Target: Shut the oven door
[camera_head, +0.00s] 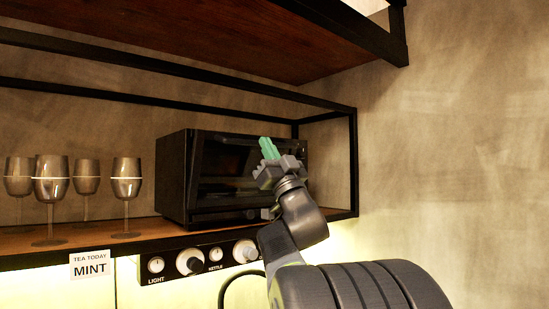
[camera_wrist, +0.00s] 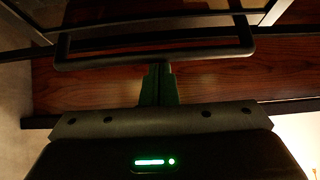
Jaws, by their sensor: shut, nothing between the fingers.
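The black oven (camera_head: 174,178) stands on the wooden shelf at the middle of the head view. Its dark glass door (camera_head: 222,165) looks upright; whether it is fully flush or slightly ajar I cannot tell, as my arm covers its right part. My gripper (camera_head: 268,148), with green fingers, is in front of the door's right half, fingers pointing up in the picture. In the wrist view the shut fingers (camera_wrist: 159,70) hold nothing and end at a dark handle-like bar (camera_wrist: 100,58). Whether they touch it I cannot tell.
Several stemmed glasses (camera_head: 126,178) stand on the shelf left of the oven. A knob panel (camera_head: 205,260) and a MINT sign (camera_head: 90,265) hang at the shelf's front edge. A black metal frame (camera_head: 354,165) bounds the shelf on the right, and a wooden upper shelf (camera_head: 215,45) hangs above.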

